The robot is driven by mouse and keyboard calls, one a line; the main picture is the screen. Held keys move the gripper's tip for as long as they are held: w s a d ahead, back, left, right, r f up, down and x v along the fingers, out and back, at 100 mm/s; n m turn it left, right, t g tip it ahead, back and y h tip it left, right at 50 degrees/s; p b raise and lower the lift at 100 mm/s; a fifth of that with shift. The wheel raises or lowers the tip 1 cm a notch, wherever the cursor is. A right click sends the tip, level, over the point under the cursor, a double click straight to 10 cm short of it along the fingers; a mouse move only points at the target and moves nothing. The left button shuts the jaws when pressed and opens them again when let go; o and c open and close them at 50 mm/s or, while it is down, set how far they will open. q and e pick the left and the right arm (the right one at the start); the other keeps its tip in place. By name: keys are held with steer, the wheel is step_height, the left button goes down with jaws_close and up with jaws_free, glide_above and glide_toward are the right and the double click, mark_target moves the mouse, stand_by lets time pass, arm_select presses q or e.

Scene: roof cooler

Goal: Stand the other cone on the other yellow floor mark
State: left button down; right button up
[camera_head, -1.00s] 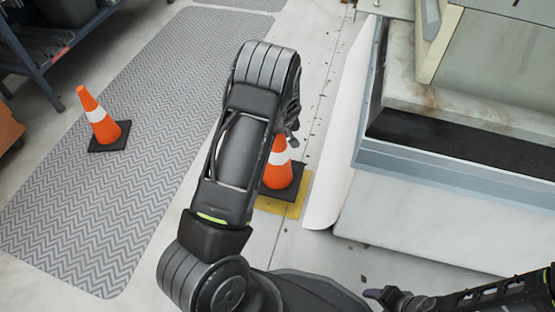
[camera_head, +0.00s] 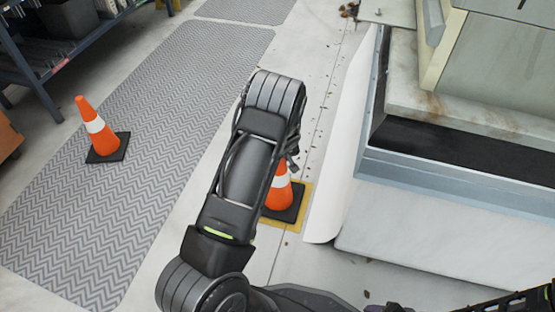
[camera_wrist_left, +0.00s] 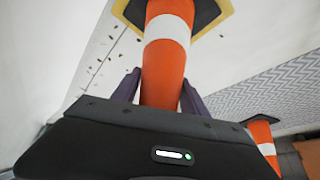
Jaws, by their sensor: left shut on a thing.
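An orange cone with a white band and black base (camera_head: 278,197) stands upright on a yellow floor mark (camera_head: 303,212), partly hidden behind my left arm. My left gripper (camera_wrist_left: 160,95) is shut on this cone, a finger on each side below the white band in the left wrist view. In the head view that gripper is hidden by its arm. The cone's base and part of the yellow mark (camera_wrist_left: 226,12) show at the top of the wrist view. Another cone (camera_head: 96,128) stands upright on the grey mat at left. My right gripper is barely in view at the bottom edge.
The grey zigzag mat (camera_head: 185,110) covers the floor at left. A metal shelf (camera_head: 60,62) stands at the upper left. The large rooftop unit with a pale ledge (camera_head: 440,170) fills the right side.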

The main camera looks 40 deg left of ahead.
arm_select(q)
steer(key=c, duration=0.6)
jaws_free()
steer(key=p+v, duration=0.4)
steer(key=v, duration=0.8)
